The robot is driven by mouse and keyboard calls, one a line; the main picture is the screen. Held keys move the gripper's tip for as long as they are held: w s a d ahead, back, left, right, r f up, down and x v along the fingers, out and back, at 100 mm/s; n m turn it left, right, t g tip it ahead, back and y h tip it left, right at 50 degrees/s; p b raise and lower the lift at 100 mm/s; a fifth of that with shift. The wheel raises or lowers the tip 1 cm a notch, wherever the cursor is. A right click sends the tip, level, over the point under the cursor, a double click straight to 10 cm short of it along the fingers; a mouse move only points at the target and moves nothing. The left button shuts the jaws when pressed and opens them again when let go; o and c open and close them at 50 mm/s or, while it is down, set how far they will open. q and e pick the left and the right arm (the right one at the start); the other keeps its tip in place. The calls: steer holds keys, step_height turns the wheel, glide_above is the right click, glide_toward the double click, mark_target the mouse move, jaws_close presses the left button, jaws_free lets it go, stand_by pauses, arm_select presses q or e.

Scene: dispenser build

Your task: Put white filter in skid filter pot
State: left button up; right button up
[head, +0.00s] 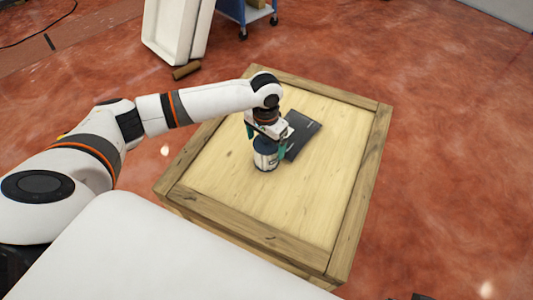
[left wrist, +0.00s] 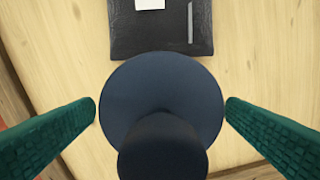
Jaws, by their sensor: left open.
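A white cylinder with a dark blue top (head: 264,163), which looks like the white filter, stands upright on a wooden crate. In the left wrist view its round dark blue top (left wrist: 120,98) fills the middle, with a darker rounded shape over its lower part that I cannot identify. My left gripper (head: 267,148) is right above and around it, pointing down. Its green fingers are open, one on each side of the top, with a small gap to each finger in the left wrist view. I cannot make out the skid filter pot. My right gripper is out of view.
The wooden crate (head: 372,150) has a raised-looking frame edge and a mostly bare top. A flat black case (head: 304,128) lies behind the cylinder, close to it. White panels (head: 172,28), a brown roll (head: 187,70) and a blue cart (head: 240,12) stand beyond on the red floor.

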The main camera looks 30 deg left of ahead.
arm_select(q)
steer(key=shift+f, duration=0.75)
